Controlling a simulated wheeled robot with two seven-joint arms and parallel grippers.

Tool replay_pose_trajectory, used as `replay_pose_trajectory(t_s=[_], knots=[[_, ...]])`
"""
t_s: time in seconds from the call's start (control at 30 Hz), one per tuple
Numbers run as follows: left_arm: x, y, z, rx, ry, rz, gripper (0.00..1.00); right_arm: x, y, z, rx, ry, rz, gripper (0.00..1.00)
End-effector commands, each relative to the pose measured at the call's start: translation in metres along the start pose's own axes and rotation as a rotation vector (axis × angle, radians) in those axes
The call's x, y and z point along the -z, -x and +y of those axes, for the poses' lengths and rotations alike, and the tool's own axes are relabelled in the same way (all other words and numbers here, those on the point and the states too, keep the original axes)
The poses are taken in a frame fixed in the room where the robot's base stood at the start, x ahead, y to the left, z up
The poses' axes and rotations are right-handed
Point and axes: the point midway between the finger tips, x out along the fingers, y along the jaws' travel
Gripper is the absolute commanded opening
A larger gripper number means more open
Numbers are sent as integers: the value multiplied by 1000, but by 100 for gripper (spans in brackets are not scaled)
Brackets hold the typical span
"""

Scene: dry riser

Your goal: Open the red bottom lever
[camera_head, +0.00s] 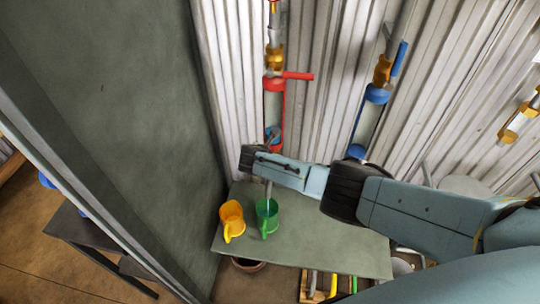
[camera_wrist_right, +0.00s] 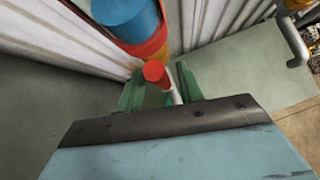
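The red-banded pipe (camera_head: 274,100) runs down the corrugated wall in the head view, with an upper red lever (camera_head: 298,76) pointing right. Its lower end is partly behind my right gripper (camera_head: 249,159). In the right wrist view, a red-tipped lever (camera_wrist_right: 155,72) with a pale stem sits below a blue cylinder (camera_wrist_right: 124,14) and a red-orange band (camera_wrist_right: 148,48). The green fingers of my right gripper (camera_wrist_right: 160,93) appear apart, with the lever between or just in front of them; contact cannot be told. The bottom lever is hidden in the head view. My left gripper is not in view.
A second pipe with blue bands (camera_head: 376,94) is to the right. A dark green wall (camera_head: 120,110) borders the left side.

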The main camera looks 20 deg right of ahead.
Motion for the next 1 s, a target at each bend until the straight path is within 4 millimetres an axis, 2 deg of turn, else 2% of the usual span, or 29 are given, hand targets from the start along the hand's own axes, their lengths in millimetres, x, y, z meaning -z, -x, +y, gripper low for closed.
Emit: replay_pose_trajectory(t_s=[0.23, 0.37, 0.67, 1.0], knots=[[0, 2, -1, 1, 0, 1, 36, -3, 1, 0, 1, 0, -4, 37], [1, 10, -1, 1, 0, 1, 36, -4, 10, 0, 0, 0, -3, 37], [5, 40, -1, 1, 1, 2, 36, -5, 57, 0, -1, 0, -3, 37], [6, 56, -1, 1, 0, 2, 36, -2, 110, 0, -1, 0, -2, 37]])
